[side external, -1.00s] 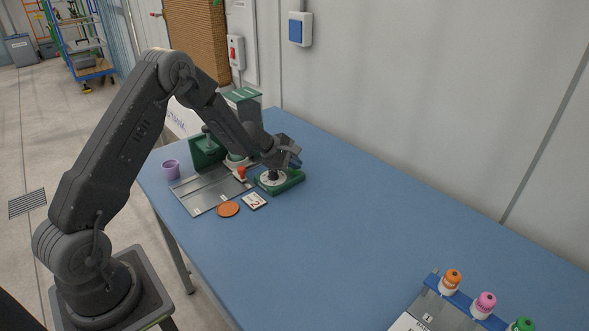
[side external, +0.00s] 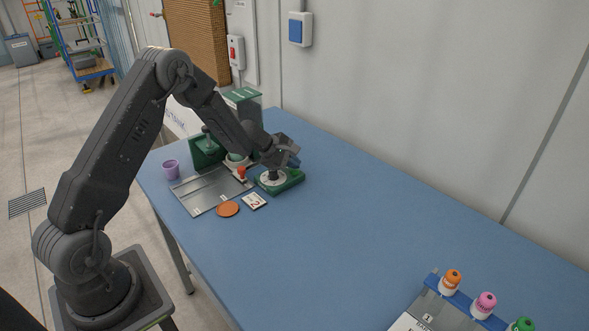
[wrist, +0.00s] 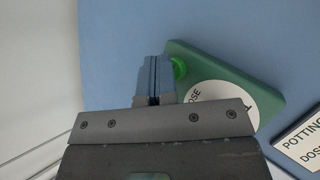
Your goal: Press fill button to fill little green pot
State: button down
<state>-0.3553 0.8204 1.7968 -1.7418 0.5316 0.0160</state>
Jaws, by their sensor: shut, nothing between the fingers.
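In the side external view, my gripper (side external: 274,173) reaches down over a green plate (side external: 292,180) with a white disc (side external: 265,182). In the wrist view, the shut, empty fingers (wrist: 155,60) point at the edge of the green plate (wrist: 268,98). A bright green button (wrist: 181,68) shows just right of the fingertips, partly hidden by them; I cannot tell whether they touch. The disc (wrist: 215,105) beside it carries lettering that includes "DOSE". A pale green pot (side external: 237,157) seems to stand under the green-topped dispenser (side external: 243,96), mostly hidden by my arm.
A grey metal tray (side external: 205,192), a purple cup (side external: 171,169), an orange disc (side external: 228,209) and a card marked 2 (side external: 254,201) lie left of the plate. Capped bottles (side external: 485,304) stand at the front right. The middle of the blue table (side external: 350,220) is clear.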

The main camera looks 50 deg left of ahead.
aim_at(293, 171)
jog(key=shift+r, duration=0.5)
jog(key=shift+r, duration=2.5)
